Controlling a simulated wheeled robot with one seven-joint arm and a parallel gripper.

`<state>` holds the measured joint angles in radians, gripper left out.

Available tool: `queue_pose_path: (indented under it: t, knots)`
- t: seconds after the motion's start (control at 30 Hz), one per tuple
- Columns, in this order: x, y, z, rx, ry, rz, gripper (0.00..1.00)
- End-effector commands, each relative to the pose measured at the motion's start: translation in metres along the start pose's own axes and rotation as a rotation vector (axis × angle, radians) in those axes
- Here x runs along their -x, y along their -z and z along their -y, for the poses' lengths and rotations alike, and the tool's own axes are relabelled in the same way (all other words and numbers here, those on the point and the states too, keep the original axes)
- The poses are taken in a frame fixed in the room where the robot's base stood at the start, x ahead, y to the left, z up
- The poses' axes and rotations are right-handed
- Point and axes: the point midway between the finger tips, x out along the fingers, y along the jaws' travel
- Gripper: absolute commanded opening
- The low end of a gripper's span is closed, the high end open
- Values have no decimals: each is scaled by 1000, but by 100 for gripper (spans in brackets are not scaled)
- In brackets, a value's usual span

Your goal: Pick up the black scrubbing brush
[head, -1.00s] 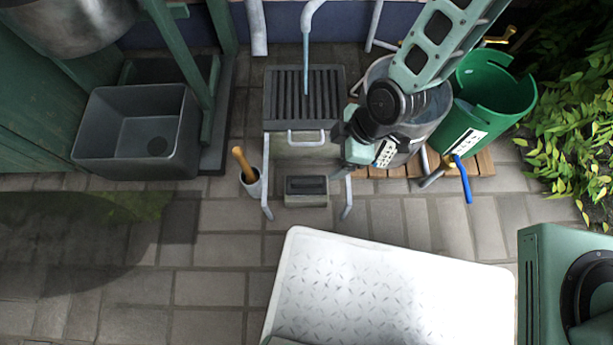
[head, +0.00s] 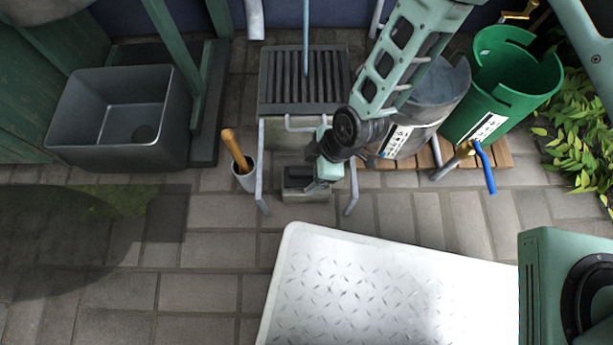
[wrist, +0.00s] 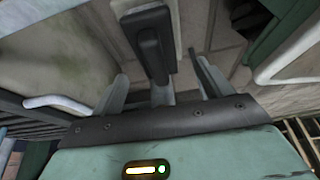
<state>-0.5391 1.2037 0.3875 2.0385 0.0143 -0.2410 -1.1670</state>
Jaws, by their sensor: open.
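The black scrubbing brush (head: 296,179) lies on a pale block on the paving, below the slatted grate stand. My gripper hides part of it in the head view. In the wrist view the brush (wrist: 149,38) shows as a long dark block with a raised grip, pointing in between the fingers. My gripper (wrist: 160,82) is open, with one finger to each side of the brush's line, and nothing is held. In the head view my gripper (head: 318,184) reaches down at the right part of the brush. Whether the fingers touch it cannot be told.
The grate stand (head: 303,82) has metal legs and a front rail close around my gripper. A cup (head: 246,181) with a wooden handle stands left. A grey basin (head: 115,120), a metal bucket (head: 436,100) and a green bucket (head: 510,95) stand behind. Paving at front left is clear.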

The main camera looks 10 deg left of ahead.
Motion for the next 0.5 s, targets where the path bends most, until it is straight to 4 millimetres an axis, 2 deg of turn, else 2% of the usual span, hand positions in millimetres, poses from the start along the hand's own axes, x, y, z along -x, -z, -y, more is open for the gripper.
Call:
queue_pose_path:
  t: [0.17, 0.5]
  knots:
    - [-13, -1, -1, 1, 0, -1, 78]
    - [-52, 0, -4, 0, 1, -1, 78]
